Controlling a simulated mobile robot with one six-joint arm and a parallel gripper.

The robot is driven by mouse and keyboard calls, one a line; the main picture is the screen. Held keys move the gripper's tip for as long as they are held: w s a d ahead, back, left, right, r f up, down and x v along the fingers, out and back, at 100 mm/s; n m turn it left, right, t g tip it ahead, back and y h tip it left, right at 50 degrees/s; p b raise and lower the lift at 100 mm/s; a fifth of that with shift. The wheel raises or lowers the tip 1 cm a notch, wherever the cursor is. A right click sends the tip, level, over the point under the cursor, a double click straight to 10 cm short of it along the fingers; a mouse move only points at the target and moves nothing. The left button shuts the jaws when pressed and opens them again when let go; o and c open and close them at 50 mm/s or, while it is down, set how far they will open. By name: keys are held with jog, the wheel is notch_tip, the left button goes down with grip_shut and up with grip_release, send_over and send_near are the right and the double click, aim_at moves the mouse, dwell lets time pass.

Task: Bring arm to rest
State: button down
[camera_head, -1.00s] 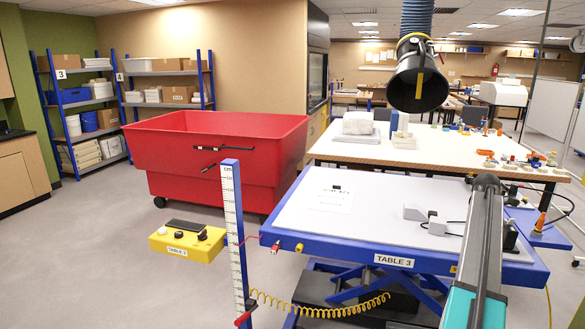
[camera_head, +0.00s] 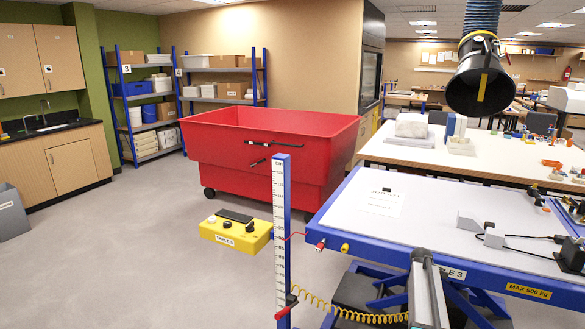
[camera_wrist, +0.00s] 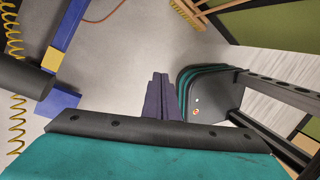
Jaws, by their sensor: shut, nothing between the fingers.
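In the wrist view my gripper (camera_wrist: 158,97) shows as two dark purple fingers close together, with nothing between them. It hangs over bare grey floor and touches nothing. A part of my arm shows low in the head view, in front of the blue edge of table 3 (camera_head: 405,262). My gripper itself does not show in the head view.
Table 3's measuring post (camera_head: 281,215) and yellow control box (camera_head: 236,236) stand left of the table. A red wheeled bin (camera_head: 270,155) is behind. A black extraction hood (camera_head: 480,78) hangs at upper right.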

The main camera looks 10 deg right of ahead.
jog(key=s+a+f+g, duration=0.1)
jog(key=s+a+f, duration=0.3)
jog(key=a+f, duration=0.4)
jog(key=s+a+f, duration=0.3)
jog(key=a+f, duration=0.2)
jog(key=a, duration=0.5)
jog(key=s+a+f+g, duration=0.1)
jog(key=s+a+f, duration=0.3)
jog(key=a+f, duration=0.4)
jog(key=s+a+f+m, duration=0.2)
jog(key=s+a+m, duration=0.6)
jog(key=s, duration=0.3)
jog(key=s+a+f+m+b, duration=0.1)
jog(key=s+a+f+m, duration=0.2)
jog(key=s+a+m, duration=0.5)
jog(key=shift+s+f+y+b, duration=0.25)
jog(key=shift+s+y+b, duration=0.05)
jog(key=shift+s, duration=1.3)
jog(key=c, duration=2.5)
grip_release()
